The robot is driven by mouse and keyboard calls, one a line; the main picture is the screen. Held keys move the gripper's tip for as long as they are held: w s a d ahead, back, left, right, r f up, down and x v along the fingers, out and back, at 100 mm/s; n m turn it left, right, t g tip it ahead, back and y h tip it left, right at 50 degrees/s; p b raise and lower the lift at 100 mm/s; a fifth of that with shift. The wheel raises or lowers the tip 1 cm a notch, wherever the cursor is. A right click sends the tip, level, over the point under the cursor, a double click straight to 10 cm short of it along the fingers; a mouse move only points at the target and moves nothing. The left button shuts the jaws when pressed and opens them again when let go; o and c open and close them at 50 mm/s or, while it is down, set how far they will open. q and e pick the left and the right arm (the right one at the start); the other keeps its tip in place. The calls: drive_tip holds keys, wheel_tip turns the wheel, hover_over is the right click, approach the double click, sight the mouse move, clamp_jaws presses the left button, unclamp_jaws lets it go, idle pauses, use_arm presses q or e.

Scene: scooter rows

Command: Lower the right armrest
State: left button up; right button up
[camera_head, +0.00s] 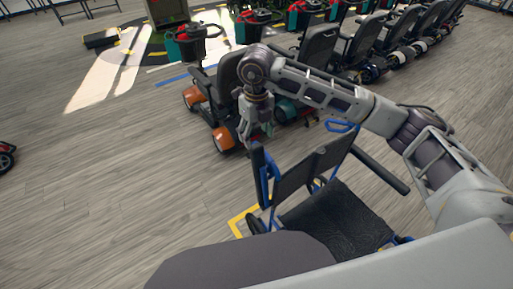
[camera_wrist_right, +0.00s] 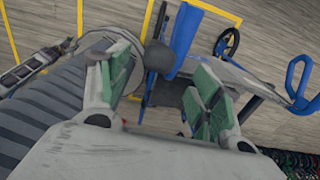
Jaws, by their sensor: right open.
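A blue-framed chair (camera_head: 335,207) with a black seat and backrest stands in front of me. One armrest (camera_head: 258,162), with a dark pad on a blue frame, stands upright at its left side in the head view. The other armrest (camera_head: 380,170) lies lowered at the right side. My right gripper (camera_head: 256,137) is open, pointing down just above the upright armrest's top end. In the right wrist view, the dark rounded pad end (camera_wrist_right: 160,57) shows near and between the green-padded fingers (camera_wrist_right: 162,82); I cannot tell whether they touch. My left gripper is not in view.
An orange scooter (camera_head: 222,138) stands just behind my right gripper. Several more scooters (camera_head: 375,45) line up toward the back right. Yellow floor tape (camera_head: 237,222) marks the chair's spot.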

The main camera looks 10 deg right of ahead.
sight(257, 145)
drive_tip(key=shift+f+p, duration=0.55)
drive_tip(key=shift+f, duration=3.25)
clamp_jaws()
